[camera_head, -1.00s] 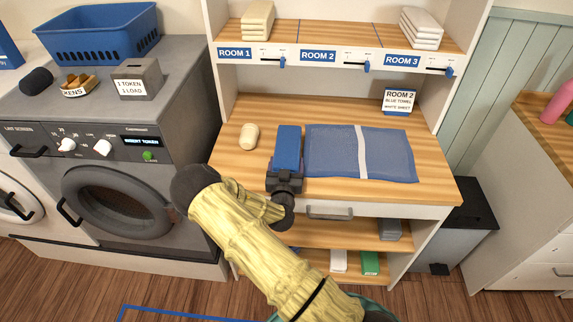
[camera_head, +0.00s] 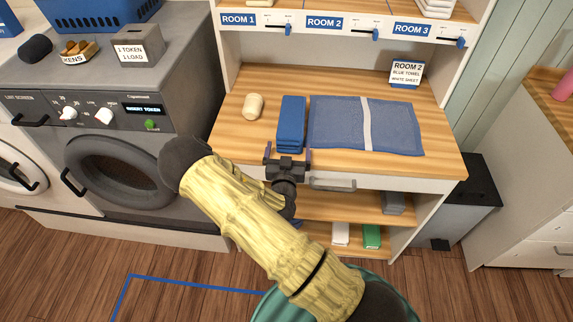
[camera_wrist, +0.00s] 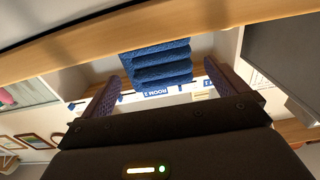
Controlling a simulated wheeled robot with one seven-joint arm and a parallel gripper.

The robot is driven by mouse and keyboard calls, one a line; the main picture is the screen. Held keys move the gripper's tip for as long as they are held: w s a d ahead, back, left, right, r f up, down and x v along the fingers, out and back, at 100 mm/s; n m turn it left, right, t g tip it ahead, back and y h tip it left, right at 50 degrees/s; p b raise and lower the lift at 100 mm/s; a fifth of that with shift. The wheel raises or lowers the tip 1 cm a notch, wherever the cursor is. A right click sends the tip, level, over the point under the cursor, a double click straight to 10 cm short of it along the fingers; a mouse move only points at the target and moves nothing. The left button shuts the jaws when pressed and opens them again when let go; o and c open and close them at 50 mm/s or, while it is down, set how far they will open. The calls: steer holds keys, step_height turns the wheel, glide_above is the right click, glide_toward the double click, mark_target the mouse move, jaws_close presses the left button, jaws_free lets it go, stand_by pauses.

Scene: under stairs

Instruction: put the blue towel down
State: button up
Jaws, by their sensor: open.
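The blue towel (camera_head: 291,122) is a folded stack lying on the wooden worktop, left of a flat blue mesh cloth with a white stripe (camera_head: 345,124). My gripper (camera_head: 287,156) is open at the front edge of the worktop, just in front of the towel and apart from it. In the wrist view the folded layers of the towel (camera_wrist: 157,64) show beyond and between the two spread fingers (camera_wrist: 170,93). Nothing is held between the fingers.
A cream cylinder (camera_head: 253,106) stands left of the towel. A card reading Room 2, blue towel, white sheet (camera_head: 406,72) stands at the back right. The worktop (camera_head: 442,140) has bare wood at its right. A drawer handle (camera_head: 332,185) juts out below its front edge.

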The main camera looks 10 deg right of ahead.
steer(key=b+v, duration=0.1)
steer(key=v, duration=0.4)
steer(key=shift+s, duration=0.1)
stand_by(0.4)
